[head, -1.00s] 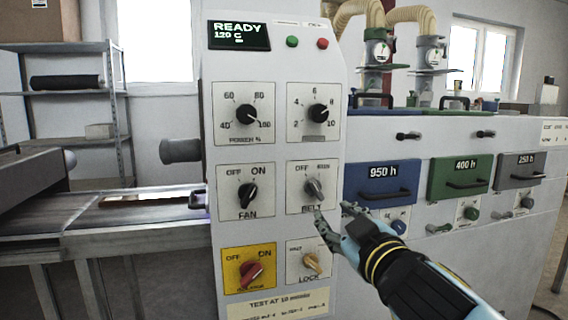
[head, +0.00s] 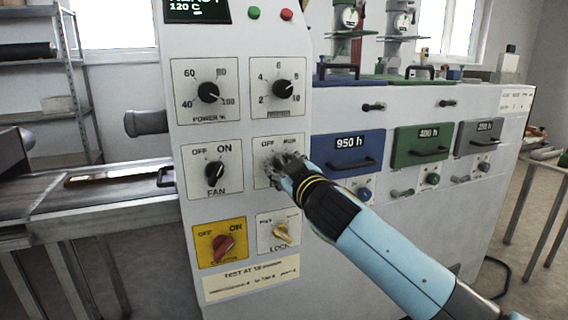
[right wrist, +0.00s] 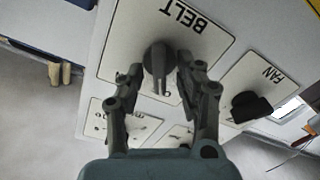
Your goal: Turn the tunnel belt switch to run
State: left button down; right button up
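The tunnel belt switch is a grey knob on a white plate (head: 262,148) marked BELT, with OFF and RUN above it, on the control panel. In the head view my right gripper (head: 277,170) covers most of the knob. In the right wrist view the belt knob (right wrist: 157,62) stands between the two open fingertips (right wrist: 160,76), with the right-hand finger very close to it. Whether either finger touches it I cannot tell. The knob's grip bar points down in that view, toward a partly hidden label. My left gripper is not in view.
The fan knob (head: 214,172) is left of the belt plate. The red knob (head: 223,245) and the lock knob (head: 282,234) are below; the power knob (head: 208,92) is up left. Coloured drawers (head: 348,155) lie to the right, behind my right arm.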

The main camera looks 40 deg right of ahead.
grip_shut()
